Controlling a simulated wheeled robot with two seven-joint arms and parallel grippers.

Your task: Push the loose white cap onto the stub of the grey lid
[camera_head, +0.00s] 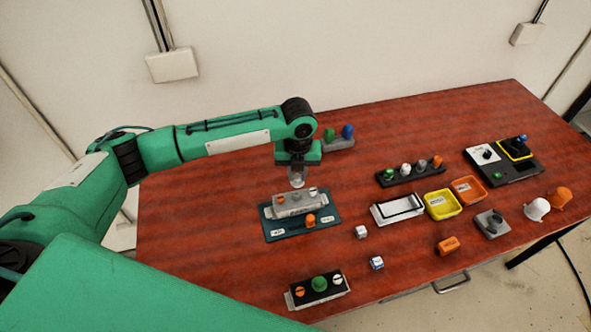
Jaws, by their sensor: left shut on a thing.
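My left gripper (297,180) comes down from above and is shut on a small pale piece that looks like the white cap; the fingers hide much of it. It is just above the grey lid (322,203), a long block on a dark teal tray (272,233). Small knobs stand along the lid's top, orange at the left and pale at the right, with a grey stub between them. I cannot tell whether the held piece touches the stub. My right gripper is not in view.
An orange knob (310,219) stands at the tray's front. Small white cubes (361,232) lie to its right. A black panel with knobs (319,296) is at the front. Yellow (441,204) and orange trays (468,190) and a white cup (536,209) stand right. The table's far left is clear.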

